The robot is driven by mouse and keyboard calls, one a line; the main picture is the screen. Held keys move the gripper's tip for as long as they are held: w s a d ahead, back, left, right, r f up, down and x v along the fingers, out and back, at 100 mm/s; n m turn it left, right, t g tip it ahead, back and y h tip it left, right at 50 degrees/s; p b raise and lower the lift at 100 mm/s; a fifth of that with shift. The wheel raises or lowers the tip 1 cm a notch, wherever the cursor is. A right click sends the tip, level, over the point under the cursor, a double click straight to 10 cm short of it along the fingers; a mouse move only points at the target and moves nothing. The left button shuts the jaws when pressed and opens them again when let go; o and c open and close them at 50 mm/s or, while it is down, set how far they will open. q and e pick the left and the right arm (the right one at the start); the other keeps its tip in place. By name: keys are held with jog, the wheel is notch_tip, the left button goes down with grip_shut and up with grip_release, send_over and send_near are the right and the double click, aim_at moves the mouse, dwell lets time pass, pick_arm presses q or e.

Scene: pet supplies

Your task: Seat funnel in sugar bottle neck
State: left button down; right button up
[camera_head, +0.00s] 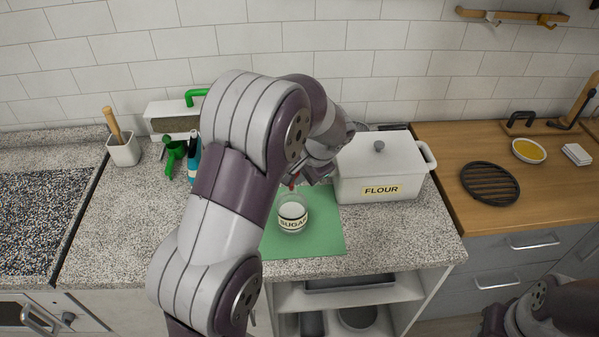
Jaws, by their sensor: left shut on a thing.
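The sugar bottle (292,214), a short clear jar with a "SUGAR" label, stands upright on the green mat (325,238). My left gripper (305,178) is just above and behind the bottle, slightly to its right, and is shut on a small red thing (294,182). Most of that red thing is hidden by my arm and gripper, so I cannot tell its full shape or whether it is the funnel. I cannot tell whether it touches the bottle's neck. My right gripper is not in view; only part of my right arm shows at the lower right.
A white "FLOUR" box (352,186) stands close to the right of my gripper. Left of my arm are a green utensil (174,154), a teal bottle (193,160) and a white pot (124,150). A black trivet (490,183) lies on the wooden counter.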

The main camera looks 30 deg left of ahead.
pick_arm(q)
jog(key=shift+f+b, duration=0.65)
jog(key=shift+f, duration=0.15)
jog(key=shift+r, duration=0.1)
jog(key=c, duration=1.1)
grip_release()
